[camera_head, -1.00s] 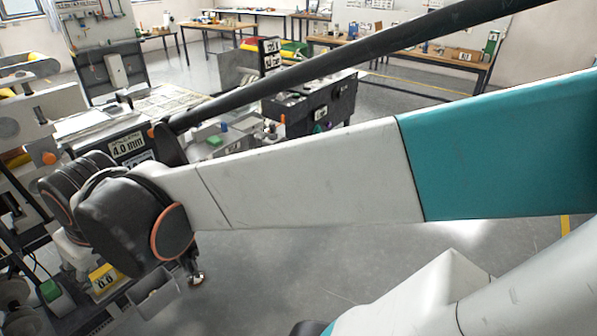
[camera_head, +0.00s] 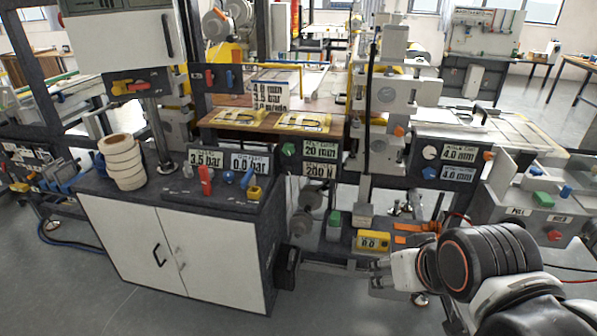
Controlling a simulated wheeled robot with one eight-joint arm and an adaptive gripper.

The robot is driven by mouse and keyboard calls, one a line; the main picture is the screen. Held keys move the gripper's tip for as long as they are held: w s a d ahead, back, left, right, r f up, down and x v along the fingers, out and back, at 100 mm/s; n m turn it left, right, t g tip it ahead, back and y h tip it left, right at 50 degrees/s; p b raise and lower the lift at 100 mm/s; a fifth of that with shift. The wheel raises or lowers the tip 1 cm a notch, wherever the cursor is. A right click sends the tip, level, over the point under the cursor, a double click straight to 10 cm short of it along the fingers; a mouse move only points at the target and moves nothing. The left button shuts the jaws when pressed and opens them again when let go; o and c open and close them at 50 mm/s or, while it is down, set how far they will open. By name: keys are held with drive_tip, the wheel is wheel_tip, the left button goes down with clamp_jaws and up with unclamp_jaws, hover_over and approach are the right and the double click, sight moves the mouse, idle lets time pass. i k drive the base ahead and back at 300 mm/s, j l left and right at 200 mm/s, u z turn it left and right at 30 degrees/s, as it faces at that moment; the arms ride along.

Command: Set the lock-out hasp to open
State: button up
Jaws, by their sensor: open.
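My gripper (camera_head: 378,272) is at the lower right, in front of the machine's lower frame. It is seen side-on and small, its fingers pointing left and apart, with nothing visible between them. I cannot make out the lock-out hasp for certain. A small orange part (camera_head: 412,228) sits on the lower frame just above and to the right of my gripper. A yellow box with a display (camera_head: 373,241) is just above my gripper. I cannot tell whether either belongs to the hasp.
A white-doored cabinet (camera_head: 180,254) stands left, with tape rolls (camera_head: 122,162), a red lever (camera_head: 205,178) and a blue lever (camera_head: 247,178) on top. A grey box with buttons (camera_head: 525,200) is at the right. Free floor lies in front of the cabinet.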

sight(119, 87)
drive_tip(key=i+j+u, duration=0.1)
drive_tip(key=i+j, duration=0.35)
drive_tip(key=i+j+u, duration=0.1)
drive_tip(key=i+j, duration=0.3)
drive_tip(key=i, duration=0.2)
drive_tip(key=l+z, duration=0.15)
drive_tip(key=j+u, duration=0.15)
